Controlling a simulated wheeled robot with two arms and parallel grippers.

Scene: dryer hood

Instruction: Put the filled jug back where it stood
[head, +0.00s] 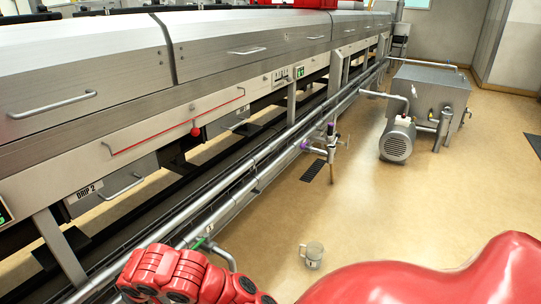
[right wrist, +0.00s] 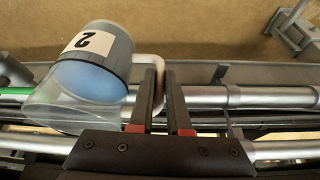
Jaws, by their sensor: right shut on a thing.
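A clear jug (right wrist: 105,80) with a grey band and a label reading 2 fills the left of the right wrist view. Pale blue shows inside it; I cannot tell its level. My right gripper (right wrist: 163,72) is shut on the jug's white handle (right wrist: 150,61). The held jug appears over the steel pipes, tilted in this view. Another small clear jug (head: 313,254) with a pale label stands on the floor in the head view; its number is too small to read. My left gripper is in neither view.
Steel pipes (head: 263,158) run along the long machine (head: 120,130). A valve (head: 329,147) with a purple part stands over a floor drain (head: 313,171). A motor (head: 397,140) and steel tank (head: 432,95) stand at right. The tan floor (head: 390,200) has free room.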

